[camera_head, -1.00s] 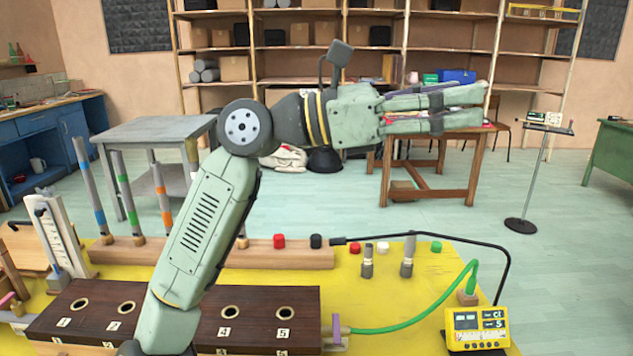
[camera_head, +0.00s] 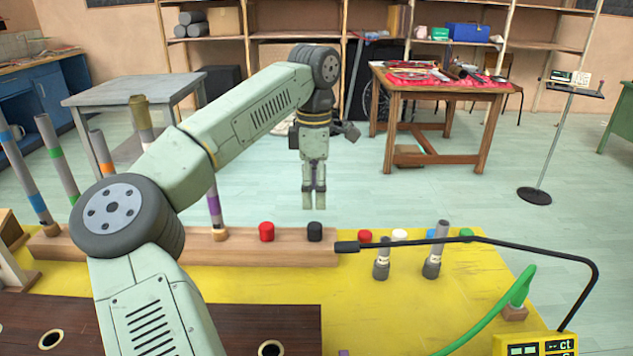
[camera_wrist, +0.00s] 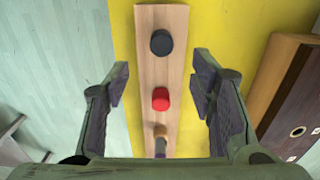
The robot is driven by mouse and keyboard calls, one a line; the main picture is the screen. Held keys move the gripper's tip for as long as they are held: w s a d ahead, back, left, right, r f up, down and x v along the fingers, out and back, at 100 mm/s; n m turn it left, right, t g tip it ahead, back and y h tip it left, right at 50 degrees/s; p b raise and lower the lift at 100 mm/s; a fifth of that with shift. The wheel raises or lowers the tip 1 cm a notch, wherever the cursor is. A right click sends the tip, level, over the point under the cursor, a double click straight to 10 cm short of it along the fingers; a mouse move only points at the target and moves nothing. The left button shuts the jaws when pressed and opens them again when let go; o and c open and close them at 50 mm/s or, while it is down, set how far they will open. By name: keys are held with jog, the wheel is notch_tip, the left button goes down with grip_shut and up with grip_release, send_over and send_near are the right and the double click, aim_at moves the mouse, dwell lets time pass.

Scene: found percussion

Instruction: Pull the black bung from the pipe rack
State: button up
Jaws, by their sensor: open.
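The black bung (camera_head: 315,232) sits upright on the right part of the wooden pipe rack (camera_head: 285,252) in the head view, with the red bung (camera_head: 267,232) to its left. My gripper (camera_head: 314,206) points straight down above and seemingly behind the black bung, apart from it and empty. In the wrist view the open fingers (camera_wrist: 161,92) frame the red bung (camera_wrist: 160,99), and the black bung (camera_wrist: 161,42) lies farther up the rack (camera_wrist: 175,75). Nothing hides the black bung.
Coloured pipes, one purple-banded (camera_head: 214,205), stand in the rack to the left. Loose bungs, including a white one (camera_head: 399,235), and short grey pipes (camera_head: 435,250) stand on the yellow table (camera_head: 390,300) to the right. A black gooseneck (camera_head: 480,240) crosses there.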

aim_at(315, 225)
notch_tip(315, 225, down, 10)
jog(key=shift+s+d+f+p, duration=0.1)
jog(key=shift+p, duration=0.55)
jog(key=shift+c, duration=0.5)
grip_shut()
jog(key=shift+r+p, duration=1)
jog(key=shift+r, duration=0.55)
jog(key=shift+r, duration=0.1)
jog(key=shift+r+p, duration=1.1)
jog(key=shift+r, duration=0.3)
